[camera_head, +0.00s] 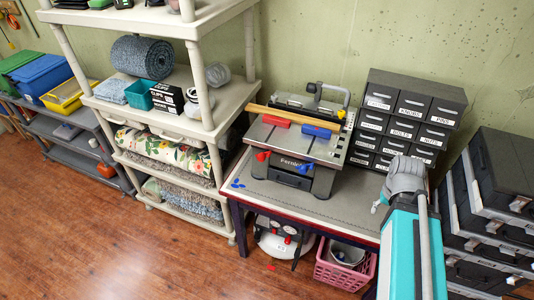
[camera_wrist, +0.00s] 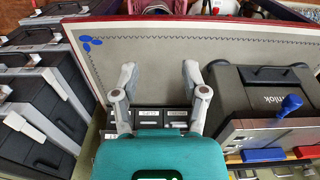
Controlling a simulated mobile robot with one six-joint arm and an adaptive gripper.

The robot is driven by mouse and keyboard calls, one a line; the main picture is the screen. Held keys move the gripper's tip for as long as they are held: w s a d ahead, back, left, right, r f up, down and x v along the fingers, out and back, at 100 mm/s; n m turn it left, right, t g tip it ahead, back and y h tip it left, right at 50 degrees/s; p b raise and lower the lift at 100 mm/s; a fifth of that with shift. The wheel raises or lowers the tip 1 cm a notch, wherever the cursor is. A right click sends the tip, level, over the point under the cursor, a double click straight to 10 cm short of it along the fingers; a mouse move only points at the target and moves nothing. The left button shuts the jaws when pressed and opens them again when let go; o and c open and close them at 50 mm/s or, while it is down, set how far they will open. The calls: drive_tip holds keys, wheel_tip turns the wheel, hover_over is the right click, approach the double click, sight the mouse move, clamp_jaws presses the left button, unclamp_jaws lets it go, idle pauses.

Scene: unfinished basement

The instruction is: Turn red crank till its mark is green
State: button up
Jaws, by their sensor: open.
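The red crank (camera_head: 262,156) sits at the left of the front face of a grey bench machine (camera_head: 305,170) on the workbench. A blue crank (camera_head: 308,142) sits to its right on the same face. The blue crank also shows in the wrist view (camera_wrist: 290,104), where the red crank is out of frame. I cannot make out a mark or its colour for the red crank. My gripper (camera_wrist: 160,76) is open and empty over the right part of the bench, apart from both cranks. In the head view my arm hides much of it.
Dark cases (camera_head: 490,205) are stacked at the right. A cream shelf (camera_head: 180,125) stands left of the bench. A pink crate (camera_head: 343,273) is below. The bench mat (camera_head: 325,205) is clear in front.

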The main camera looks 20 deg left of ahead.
drive_tip(key=shift+a, duration=0.25)
drive_tip(key=o, duration=0.3)
drive_tip(key=shift+w, duration=0.1)
drive_tip(key=shift+w+a+f+n+b, duration=0.15)
drive_tip(key=shift+a+f+n+b, duration=0.15)
drive_tip(key=shift+f+b, duration=0.1)
drive_tip(key=w+a+f+n+t+h+b, duration=0.3)
drive_tip(key=w+a+f+n+t+b, duration=0.1)
drive_tip(key=a+n+b, duration=0.4)
drive_tip(key=w+a+f+n+t+h+b, duration=0.35)
drive_tip(key=a+n+b, duration=0.3)
drive_tip(key=a, duration=0.25)
drive_tip(key=s+a+n+t+y+b, duration=0.2)
drive_tip(key=a+n+t+b, duration=0.3)
drive_tip(key=a+n, duration=0.4)
drive_tip(key=s+a+n+t+y+b, duration=0.2)
drive_tip(key=a+n+t+b, duration=0.3)
drive_tip(key=a, duration=1.4)
drive_tip(key=s+n+b, duration=0.1)
drive_tip(key=n, duration=0.3)
drive_tip(key=shift+s+r+y, duration=0.15)
drive_tip(key=shift+r+y, duration=0.1)
drive_tip(key=shift+y, duration=0.1)
drive_tip(key=shift+t, duration=0.25)
